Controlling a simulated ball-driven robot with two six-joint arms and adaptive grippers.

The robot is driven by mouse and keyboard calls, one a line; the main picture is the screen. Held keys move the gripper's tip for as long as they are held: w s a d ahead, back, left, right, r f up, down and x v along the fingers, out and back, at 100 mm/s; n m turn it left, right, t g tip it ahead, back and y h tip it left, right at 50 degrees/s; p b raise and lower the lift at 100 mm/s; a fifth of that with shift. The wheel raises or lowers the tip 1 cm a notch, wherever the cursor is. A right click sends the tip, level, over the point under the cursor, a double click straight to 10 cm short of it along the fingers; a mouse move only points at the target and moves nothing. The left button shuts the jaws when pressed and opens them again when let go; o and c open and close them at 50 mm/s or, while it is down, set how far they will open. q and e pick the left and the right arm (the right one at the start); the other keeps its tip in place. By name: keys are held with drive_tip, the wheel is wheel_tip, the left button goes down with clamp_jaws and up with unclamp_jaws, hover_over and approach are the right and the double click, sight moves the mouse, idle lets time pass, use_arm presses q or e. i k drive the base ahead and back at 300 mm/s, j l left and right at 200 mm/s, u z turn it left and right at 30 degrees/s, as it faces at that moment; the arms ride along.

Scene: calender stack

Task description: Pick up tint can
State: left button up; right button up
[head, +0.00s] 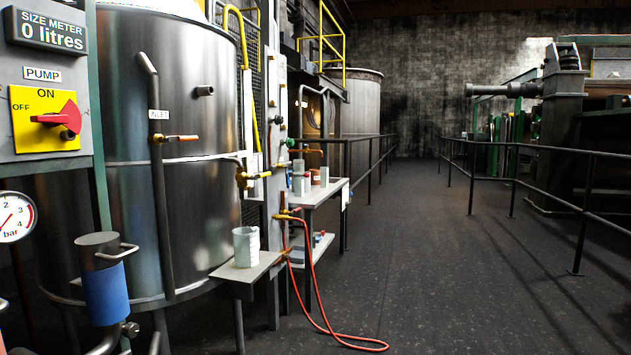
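No label reading tint can is legible here, so I cannot tell for sure which vessel it is. A pale, open-topped can or jug (246,247) stands upright on a small grey shelf (247,270) in front of the large steel tank. Several small containers, one of them a brownish can (315,177), stand on a narrow bench (331,190) farther back. Neither of my grippers shows in the head view.
The steel tank (190,90) fills the left side. A red hose (318,322) trails from the pipework onto the floor. A blue-and-grey cylinder (105,292) stands at lower left beside a gauge (16,217). Railings (540,150) line the right; the dark floor (440,270) between is clear.

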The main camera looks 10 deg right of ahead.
sight(314, 172)
drive_tip(key=i+l+z, duration=0.25)
drive_tip(key=i, duration=0.3)
drive_tip(key=i+z, duration=0.25)
drive_tip(key=i, duration=1.05)
drive_tip(key=i+l+u, duration=0.1)
drive_tip(key=i, duration=0.65)
drive_tip(key=i+l+u, duration=0.1)
drive_tip(key=i, duration=0.6)
drive_tip(key=i+l+u, duration=0.25)
drive_tip(key=i+u, duration=0.2)
drive_tip(key=i, duration=0.15)
drive_tip(key=i+l+u, duration=0.5)
drive_tip(key=i+j, duration=0.05)
